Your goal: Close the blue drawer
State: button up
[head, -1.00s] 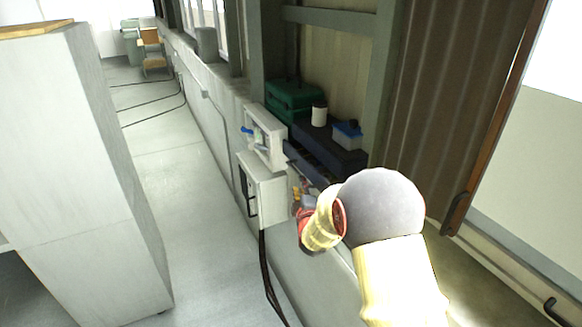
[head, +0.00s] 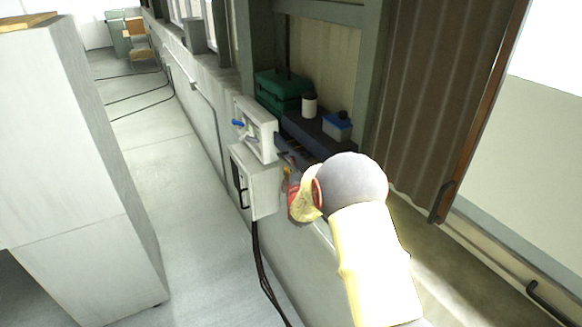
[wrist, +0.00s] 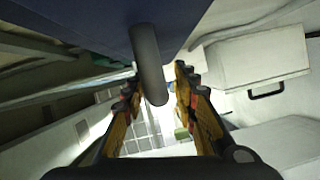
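The blue drawer (wrist: 185,18) fills the top of the wrist view, with a dark curved handle (wrist: 148,62) hanging from its face. My gripper (wrist: 156,82) is open, with one finger on each side of the handle. I cannot tell whether either finger touches it. In the head view, the dark blue drawer unit (head: 306,133) stands against the wall, below the window frame. How far the drawer stands out cannot be told.
A green case (head: 283,90), a white bottle (head: 309,105) and a blue-and-white container (head: 337,126) stand on or by the unit. A white wall box (head: 258,182) with cables below is close left of my gripper. A tall pale cabinet (head: 75,160) stands left; floor between is clear.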

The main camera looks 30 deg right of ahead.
jog(key=c, duration=0.3)
jog(key=c, duration=0.4)
grip_shut()
dwell(0.3)
